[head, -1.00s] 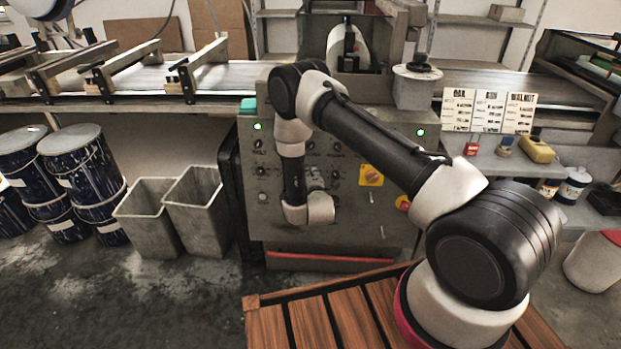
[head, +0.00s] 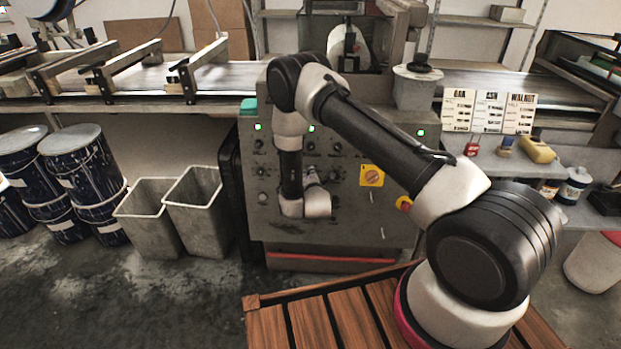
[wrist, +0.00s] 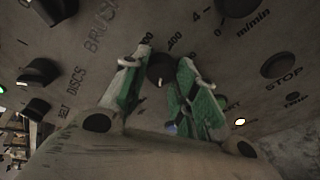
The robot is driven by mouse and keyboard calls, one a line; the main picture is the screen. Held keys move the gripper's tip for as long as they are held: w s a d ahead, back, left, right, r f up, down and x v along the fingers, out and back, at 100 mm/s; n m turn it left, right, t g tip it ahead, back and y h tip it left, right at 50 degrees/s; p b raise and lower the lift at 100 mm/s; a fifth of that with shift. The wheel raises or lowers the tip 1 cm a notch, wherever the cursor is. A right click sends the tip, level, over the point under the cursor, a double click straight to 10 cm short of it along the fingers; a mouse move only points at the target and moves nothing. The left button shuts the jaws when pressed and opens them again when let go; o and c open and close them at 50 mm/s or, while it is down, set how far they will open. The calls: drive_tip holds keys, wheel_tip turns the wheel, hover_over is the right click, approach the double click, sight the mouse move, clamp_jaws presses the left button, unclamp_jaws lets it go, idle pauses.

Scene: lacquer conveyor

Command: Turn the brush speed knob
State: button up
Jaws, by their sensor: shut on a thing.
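The grey control panel (head: 350,220) fills the middle of the head view, with several dark knobs and an orange switch plate. In the wrist view, my gripper (wrist: 165,68) has its green-padded fingers on either side of a small dark knob (wrist: 159,72) and is shut on it. Scale numbers are printed around this knob, and part of the word "BRUSH" is printed to its left. The knob's pointer is hard to read.
Other dark knobs (wrist: 38,73) sit to the left in the wrist view, and a STOP knob (wrist: 279,65) to the right. Two grey bins (head: 195,212) and blue drums (head: 85,180) stand left of the panel. The conveyor (head: 150,80) runs behind.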

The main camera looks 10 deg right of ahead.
drive_tip(key=o, duration=1)
drive_tip(key=v, duration=1.2)
